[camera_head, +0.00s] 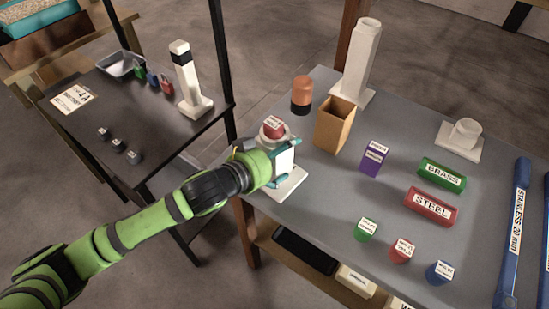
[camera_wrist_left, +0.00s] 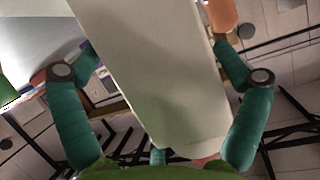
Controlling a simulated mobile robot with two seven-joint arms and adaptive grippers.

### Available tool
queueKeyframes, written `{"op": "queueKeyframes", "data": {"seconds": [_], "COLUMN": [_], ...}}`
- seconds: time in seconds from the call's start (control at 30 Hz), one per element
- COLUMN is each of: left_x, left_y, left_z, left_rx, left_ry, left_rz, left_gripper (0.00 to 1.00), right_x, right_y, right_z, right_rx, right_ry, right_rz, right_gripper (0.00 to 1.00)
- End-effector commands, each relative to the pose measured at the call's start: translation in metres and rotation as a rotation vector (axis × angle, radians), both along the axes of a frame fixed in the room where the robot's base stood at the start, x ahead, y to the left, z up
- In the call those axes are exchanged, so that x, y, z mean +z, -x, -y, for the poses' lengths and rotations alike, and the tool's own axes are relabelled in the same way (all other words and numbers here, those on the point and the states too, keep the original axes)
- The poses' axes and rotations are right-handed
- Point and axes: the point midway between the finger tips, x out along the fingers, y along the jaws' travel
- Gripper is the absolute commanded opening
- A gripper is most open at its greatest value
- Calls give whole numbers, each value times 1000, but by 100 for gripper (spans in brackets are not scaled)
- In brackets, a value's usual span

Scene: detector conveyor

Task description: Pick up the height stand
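Three white stands with square bases are on the grey table: a tall one (camera_head: 360,60) at the back, a short one (camera_head: 460,140) at the right, and a middle one (camera_head: 290,182) at the near left edge. A red labelled block (camera_head: 273,125) is at the top of the middle stand. My left gripper (camera_head: 290,162) is at the middle stand, with its teal fingers on either side of the column. In the left wrist view the white column (camera_wrist_left: 155,70) fills the space between the fingers. I cannot tell whether both fingers press on it. My right gripper is not in view.
An orange-topped cylinder (camera_head: 302,90), a tan open box (camera_head: 334,125) and a purple block (camera_head: 374,156) stand close behind the gripper. Green (camera_head: 441,175) and red (camera_head: 431,206) labelled blocks lie to the right. A dark side table (camera_head: 150,120) holds another white stand (camera_head: 188,85).

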Motion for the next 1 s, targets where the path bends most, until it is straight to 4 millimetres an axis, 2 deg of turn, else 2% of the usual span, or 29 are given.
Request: {"op": "queueKeyframes", "data": {"seconds": [0.03,0.07,0.1,0.53,0.93,1.0], "left_x": [0,0,0,6,43,46], "left_y": [0,0,0,-1,0,5], "left_z": [0,0,0,0,0,7], "left_rx": [0,0,0,1,-2,-5], "left_ry": [0,0,-1,2,4,5], "left_rz": [0,0,-1,4,7,5], "left_gripper": [68,56,40,40,40,39], "right_x": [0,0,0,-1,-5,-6], "right_y": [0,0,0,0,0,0], "right_z": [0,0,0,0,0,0], "right_rx": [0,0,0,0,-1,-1], "right_ry": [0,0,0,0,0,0], "right_rz": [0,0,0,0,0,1], "right_gripper": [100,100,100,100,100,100]}}
